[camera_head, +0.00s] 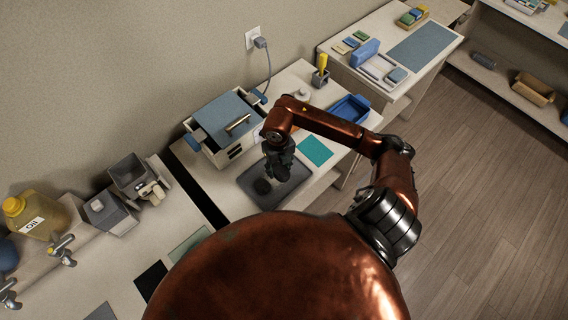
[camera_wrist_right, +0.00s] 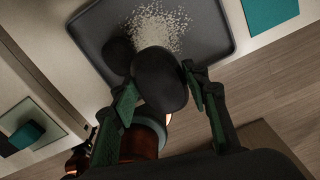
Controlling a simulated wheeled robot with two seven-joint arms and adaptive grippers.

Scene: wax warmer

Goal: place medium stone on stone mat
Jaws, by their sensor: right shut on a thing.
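A dark rounded stone (camera_wrist_right: 160,82) sits between the green-padded fingers of my right gripper (camera_wrist_right: 162,88), which is shut on it over the dark grey tray (camera_wrist_right: 208,40). A second dark stone (camera_wrist_right: 117,52) lies in the tray beside a patch of white granules (camera_wrist_right: 158,24). In the head view my right gripper (camera_head: 279,172) is above the tray (camera_head: 252,197), and a dark stone (camera_head: 262,187) shows just below it. A flat teal mat (camera_head: 315,150) lies to the right of the tray. I cannot tell which mat is the stone mat. My left gripper is out of view.
A white box with a blue lid (camera_head: 223,117) stands behind the tray. A blue bin (camera_head: 349,108) is further right. A black mat (camera_head: 150,280) and a pale green mat (camera_head: 189,244) lie on the left counter. A gap separates the counters.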

